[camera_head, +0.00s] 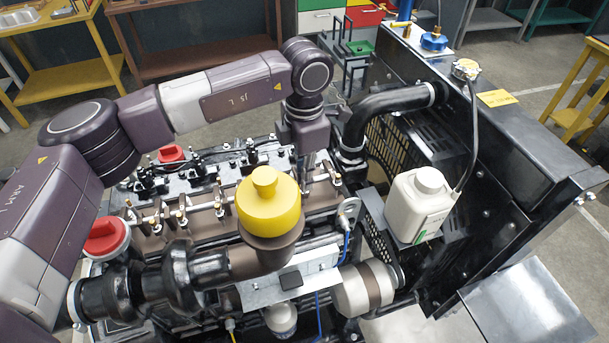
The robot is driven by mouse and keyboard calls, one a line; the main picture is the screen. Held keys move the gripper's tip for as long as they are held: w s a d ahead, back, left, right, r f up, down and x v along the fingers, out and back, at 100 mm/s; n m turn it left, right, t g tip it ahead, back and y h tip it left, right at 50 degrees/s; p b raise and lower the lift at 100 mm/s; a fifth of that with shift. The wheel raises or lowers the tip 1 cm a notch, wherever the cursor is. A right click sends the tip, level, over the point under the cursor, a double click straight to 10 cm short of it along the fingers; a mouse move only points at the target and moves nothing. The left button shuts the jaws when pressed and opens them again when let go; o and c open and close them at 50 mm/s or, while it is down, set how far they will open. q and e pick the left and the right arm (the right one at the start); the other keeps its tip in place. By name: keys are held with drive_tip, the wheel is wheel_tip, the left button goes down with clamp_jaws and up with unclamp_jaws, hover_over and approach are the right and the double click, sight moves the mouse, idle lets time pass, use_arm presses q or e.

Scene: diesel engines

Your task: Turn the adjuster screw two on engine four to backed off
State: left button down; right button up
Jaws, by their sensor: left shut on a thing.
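The engine's top (200,195) fills the middle of the head view, with a row of brown rocker arms and small adjuster screws (182,217) along it. My left arm comes in from the left, and its wrist points down over the right part of this row. My left gripper (312,172) is low among the rockers, behind the yellow cap, and is shut on what appears to be an adjuster screw. The fingertips are small and partly hidden, so the screw's setting and number cannot be read. My right gripper is not in view.
A large yellow cap (268,208) stands in front of the rocker row. A red cap (105,236) is at the left. A black pipe (385,102), fan guard, white bottle (418,208) and black radiator frame (510,170) crowd the right. Benches stand behind.

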use_arm(q)
drive_tip(key=shift+f+n+b, duration=0.15)
drive_tip(key=shift+n+b, duration=0.35)
drive_tip(key=shift+b, duration=0.35)
drive_tip(key=n+b, duration=0.6)
drive_tip(key=b, duration=0.2)
drive_tip(key=shift+n, duration=0.3)
drive_tip(key=shift+n+b, duration=0.8)
drive_tip(key=shift+n, duration=0.2)
drive_tip(key=n+b, duration=0.4)
drive_tip(key=n, duration=0.1)
drive_tip(key=n+b, duration=0.2)
drive_tip(key=n, duration=0.1)
drive_tip(key=shift+r+n+b, duration=0.2)
drive_tip(key=shift+n+b, duration=0.25)
drive_tip(key=shift+n, duration=0.65)
